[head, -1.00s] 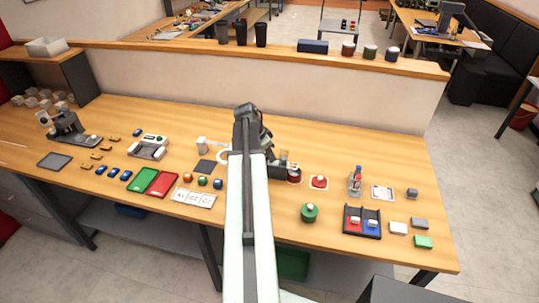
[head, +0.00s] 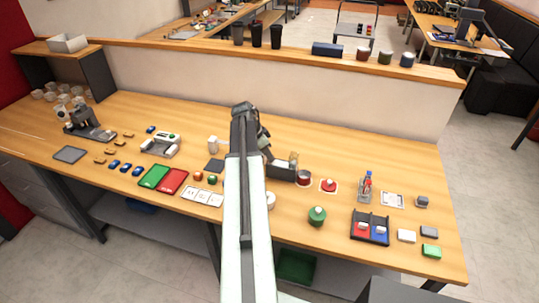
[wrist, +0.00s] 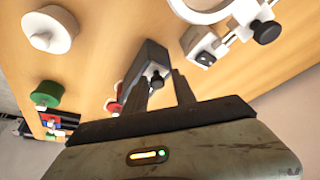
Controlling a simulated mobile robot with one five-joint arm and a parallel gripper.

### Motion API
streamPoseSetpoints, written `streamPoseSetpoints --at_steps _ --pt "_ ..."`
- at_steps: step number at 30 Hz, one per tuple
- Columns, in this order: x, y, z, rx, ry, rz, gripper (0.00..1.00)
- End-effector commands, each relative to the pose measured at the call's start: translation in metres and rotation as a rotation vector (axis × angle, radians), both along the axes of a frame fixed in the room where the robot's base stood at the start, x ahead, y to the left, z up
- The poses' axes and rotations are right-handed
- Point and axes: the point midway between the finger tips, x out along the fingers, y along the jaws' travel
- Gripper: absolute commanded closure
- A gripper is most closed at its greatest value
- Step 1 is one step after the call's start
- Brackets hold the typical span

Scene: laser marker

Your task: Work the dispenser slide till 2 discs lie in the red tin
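The dispenser is a dark block (head: 281,173) with a pale upright part, just right of my arm in the head view. The red tin (head: 303,178) stands against the dispenser's right end. It is partly hidden behind a finger in the wrist view (wrist: 118,91). My gripper (wrist: 159,78) is open, its fingers on either side of the knob in the picture. Contact cannot be told. Discs inside the tin cannot be made out.
A red button on a pad (head: 328,185), a green knobbed thing (head: 317,216) and a dark tray (head: 370,238) lie to the right. A white round thing (wrist: 49,29) stands near my gripper. A ring stand (wrist: 205,8) is on the other side.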

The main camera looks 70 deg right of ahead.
Motion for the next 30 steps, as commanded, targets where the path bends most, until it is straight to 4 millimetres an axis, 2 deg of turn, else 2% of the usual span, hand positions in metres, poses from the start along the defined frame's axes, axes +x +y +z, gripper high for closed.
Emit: streamPoseSetpoints --at_steps 11,17,24,30 --pt "-0.005 -0.002 0.003 -0.001 0.002 -0.007 0.70" --pt "0.000 0.004 0.027 -0.002 0.003 -0.006 0.70" --pt "0.011 0.017 0.069 -0.002 0.001 -0.005 0.70" --pt "0.015 0.020 0.074 -0.001 0.002 -0.007 0.70"
